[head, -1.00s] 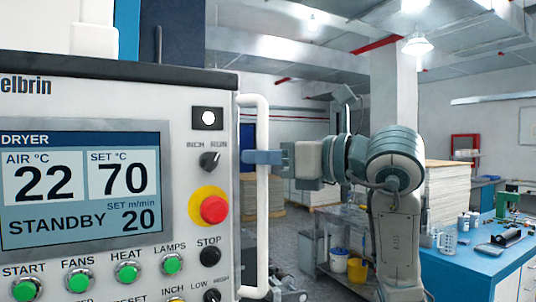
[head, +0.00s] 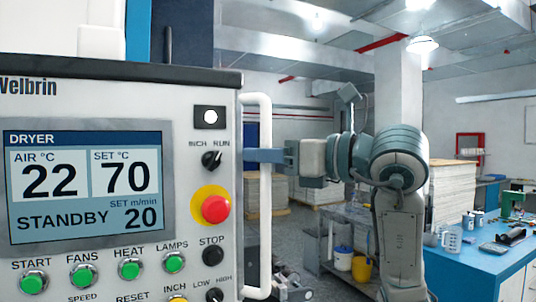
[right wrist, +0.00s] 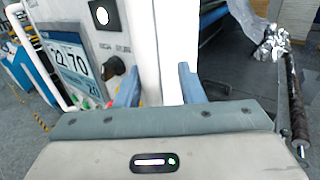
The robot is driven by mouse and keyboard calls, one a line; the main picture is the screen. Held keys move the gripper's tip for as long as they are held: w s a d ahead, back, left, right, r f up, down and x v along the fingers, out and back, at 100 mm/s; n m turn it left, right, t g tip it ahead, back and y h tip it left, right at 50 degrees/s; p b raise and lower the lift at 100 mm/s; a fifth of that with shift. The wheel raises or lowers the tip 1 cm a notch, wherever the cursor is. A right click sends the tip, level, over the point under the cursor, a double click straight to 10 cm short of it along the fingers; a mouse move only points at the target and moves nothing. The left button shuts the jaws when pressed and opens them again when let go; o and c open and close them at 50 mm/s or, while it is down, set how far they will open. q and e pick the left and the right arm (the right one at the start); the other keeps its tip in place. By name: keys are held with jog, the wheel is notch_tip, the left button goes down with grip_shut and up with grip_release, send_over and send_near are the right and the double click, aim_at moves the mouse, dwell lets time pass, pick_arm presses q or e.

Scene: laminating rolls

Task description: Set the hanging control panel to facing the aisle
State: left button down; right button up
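The hanging control panel (head: 110,87) fills the left of the head view. Its lit screen (head: 85,190) and buttons face me. A white vertical bar handle (head: 264,220) runs down its right edge. My right gripper (head: 265,155) is at the upper half of this handle, with a blue finger crossing it. In the right wrist view my right gripper (right wrist: 160,88) has its two blue fingers spread apart. The white handle (right wrist: 172,50) stands between them, nearer the right finger; contact cannot be told. The panel's screen (right wrist: 68,65) is at the left there. My left gripper is not in view.
A blue workbench (head: 480,262) with cups and tools stands at the right. A metal cart (head: 345,225) and stacks of sheets (head: 450,190) are behind my right arm. In the wrist view, a dark roller rod (right wrist: 293,95) is at the right.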

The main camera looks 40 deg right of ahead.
jog(key=shift+s, duration=0.1)
jog(key=b+v, duration=0.5)
jog(key=v, duration=0.5)
jog(key=shift+s, duration=0.3)
jog(key=shift+d+f, duration=0.1)
